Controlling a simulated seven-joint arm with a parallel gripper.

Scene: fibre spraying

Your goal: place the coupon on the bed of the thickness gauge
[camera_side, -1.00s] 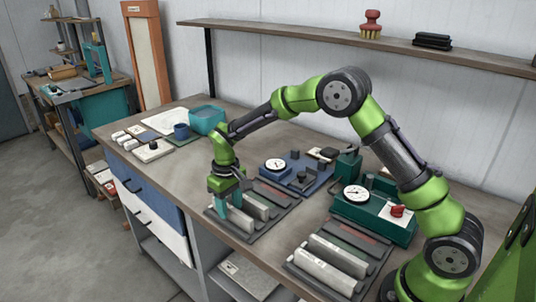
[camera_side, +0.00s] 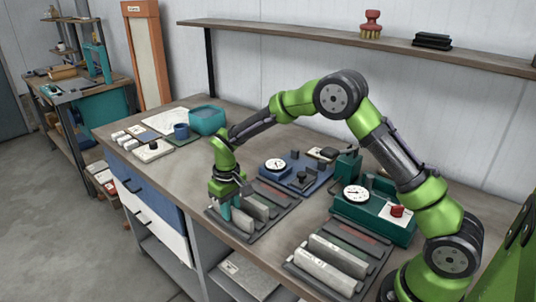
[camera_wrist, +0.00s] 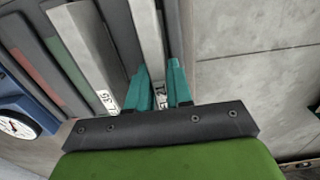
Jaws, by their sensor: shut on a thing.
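My gripper (camera_side: 231,208) is low over the left end of a dark slotted tray (camera_side: 285,197) near the bench's front edge. In the wrist view its teal fingers (camera_wrist: 159,85) are shut on a light grey bar-shaped coupon (camera_wrist: 149,30) with a partly hidden label. The coupon appears still in its slot in the tray. A second grey bar (camera_wrist: 86,50), labelled TL 35, lies beside it. A blue dial gauge (camera_side: 276,166) stands behind the tray, and a green dial gauge (camera_side: 372,216) stands to the right. I cannot tell which is the thickness gauge.
A second tray (camera_side: 362,247) with grey bars lies at the front right, beside my arm. A teal bin (camera_side: 207,120), a blue cup (camera_side: 181,131) and small white items stand at the back left. The bench is clear between these and my gripper.

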